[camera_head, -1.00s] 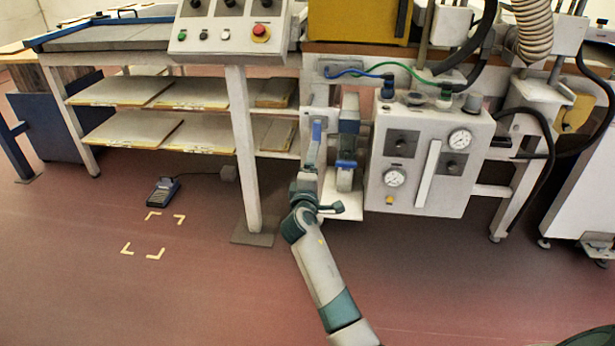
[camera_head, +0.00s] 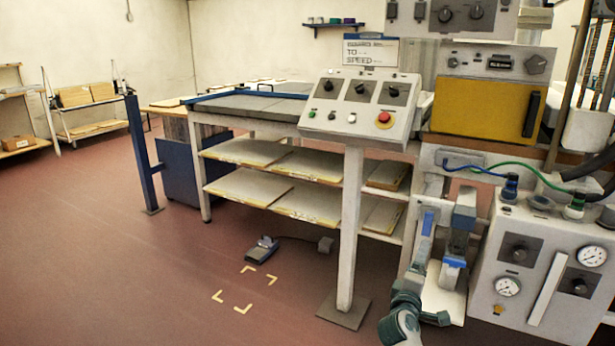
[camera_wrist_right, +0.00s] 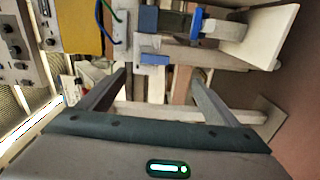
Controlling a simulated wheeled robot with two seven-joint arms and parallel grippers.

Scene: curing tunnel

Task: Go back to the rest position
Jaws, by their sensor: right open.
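My right gripper (camera_wrist_right: 158,76) is open in the right wrist view, with nothing between its two fingers. My right wrist shows at the bottom of the head view, below a white fixture (camera_head: 440,300) with blue-marked parts. One upright part with a blue strip (camera_head: 427,222) and one with a blue block (camera_head: 463,218) stand there. The fixture also shows in the right wrist view (camera_wrist_right: 262,40), beyond the fingertips. The gripper appears apart from it. My left gripper is in neither view.
A white gauge box (camera_head: 545,270) stands right of the fixture. A control panel (camera_head: 360,105) with a red button sits above a white post (camera_head: 350,230). Shelves with boards (camera_head: 265,190) stand behind. A foot pedal (camera_head: 262,250) lies near yellow floor marks. The left floor is open.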

